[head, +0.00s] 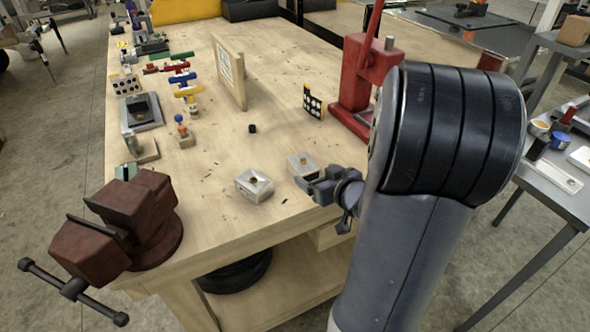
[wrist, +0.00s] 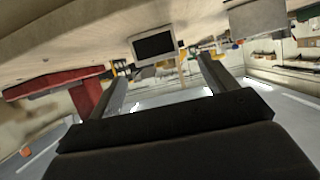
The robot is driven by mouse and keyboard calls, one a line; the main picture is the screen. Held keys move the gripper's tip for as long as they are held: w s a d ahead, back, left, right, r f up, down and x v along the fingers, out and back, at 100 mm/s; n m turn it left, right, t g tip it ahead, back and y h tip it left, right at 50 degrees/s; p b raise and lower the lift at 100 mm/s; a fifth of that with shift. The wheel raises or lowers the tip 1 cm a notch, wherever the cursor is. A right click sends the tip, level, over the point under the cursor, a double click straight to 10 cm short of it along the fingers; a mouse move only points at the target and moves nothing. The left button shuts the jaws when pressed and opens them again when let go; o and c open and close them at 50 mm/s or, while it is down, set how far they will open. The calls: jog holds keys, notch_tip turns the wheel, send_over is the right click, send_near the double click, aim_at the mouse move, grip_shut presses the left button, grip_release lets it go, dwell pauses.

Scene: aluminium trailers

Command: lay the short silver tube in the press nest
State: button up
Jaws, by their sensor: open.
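A short grey cylinder (head: 131,144) stands upright near the bench's left edge; I cannot tell for sure that it is the silver tube. The red press (head: 358,82) stands at the bench's right side, its lower part partly hidden by my arm. My gripper (head: 318,187) is beside the right-hand block (head: 302,165). In the wrist view its fingers (wrist: 162,72) are apart, with nothing held between them.
A dark red vise (head: 128,220) is at the bench's front left corner. An upright wooden board (head: 229,72) and a dotted card (head: 312,102) stand farther back. Coloured clamps and small parts line the left edge. The bench (head: 215,150) is mostly clear in the middle.

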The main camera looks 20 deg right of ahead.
aim_at(309, 168)
jog(key=x, duration=0.9)
jog(key=shift+r+b, duration=0.1)
jog(key=shift+b, duration=0.3)
jog(key=shift+c, duration=0.2)
jog(key=c, duration=1.1)
